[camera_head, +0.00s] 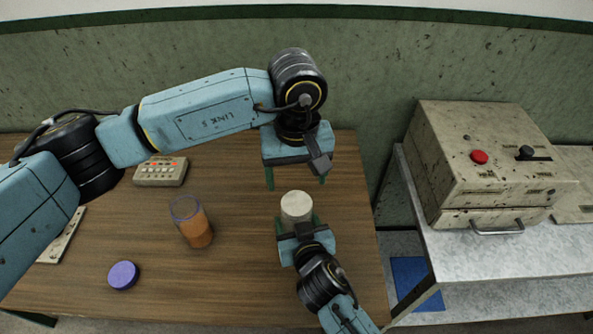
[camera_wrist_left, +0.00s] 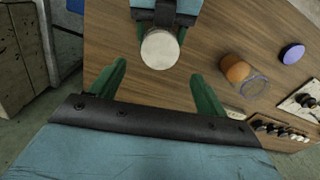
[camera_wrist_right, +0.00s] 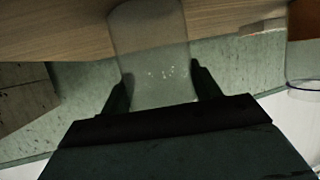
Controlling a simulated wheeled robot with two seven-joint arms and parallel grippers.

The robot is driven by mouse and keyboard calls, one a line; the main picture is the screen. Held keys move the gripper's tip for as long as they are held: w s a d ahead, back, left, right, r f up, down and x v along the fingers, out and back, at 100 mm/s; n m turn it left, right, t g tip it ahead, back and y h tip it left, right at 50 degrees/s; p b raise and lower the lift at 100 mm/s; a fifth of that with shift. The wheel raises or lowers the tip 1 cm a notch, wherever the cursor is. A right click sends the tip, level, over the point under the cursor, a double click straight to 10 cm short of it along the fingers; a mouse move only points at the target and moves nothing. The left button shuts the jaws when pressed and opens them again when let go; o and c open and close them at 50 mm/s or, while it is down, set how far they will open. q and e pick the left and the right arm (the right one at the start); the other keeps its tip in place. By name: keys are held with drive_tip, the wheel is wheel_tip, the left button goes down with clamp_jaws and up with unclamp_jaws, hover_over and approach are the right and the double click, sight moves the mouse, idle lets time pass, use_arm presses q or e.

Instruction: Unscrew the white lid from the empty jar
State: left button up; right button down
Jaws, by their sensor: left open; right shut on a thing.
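The empty jar's white lid (camera_head: 296,205) faces up near the table's right part. It also shows in the left wrist view (camera_wrist_left: 160,49). The clear jar body (camera_wrist_right: 150,50) shows in the right wrist view between the fingers of my right gripper (camera_head: 298,230), which is shut on it. My left gripper (camera_head: 296,183) is open, its two green fingers pointing down. In the left wrist view the lid lies just beyond the fingertips, roughly centred between them, and the fingers do not appear to touch it. The head view hides most of the jar body.
On the wooden table (camera_head: 245,290), a jar with orange contents (camera_head: 196,230) stands left of the lid. A purple lid (camera_head: 123,275) lies at front left. A button box (camera_head: 161,171) sits behind. A beige machine (camera_head: 485,160) stands on the right bench (camera_head: 470,250).

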sight(297, 202)
use_arm(q)
drive_tip(key=shift+r+m, duration=0.15)
drive_tip(key=shift+m, duration=0.65)
wheel_tip(297, 202, down, 8)
drive_tip(key=shift+r, duration=0.1)
drive_tip(key=c, duration=1)
drive_tip(key=n, duration=1)
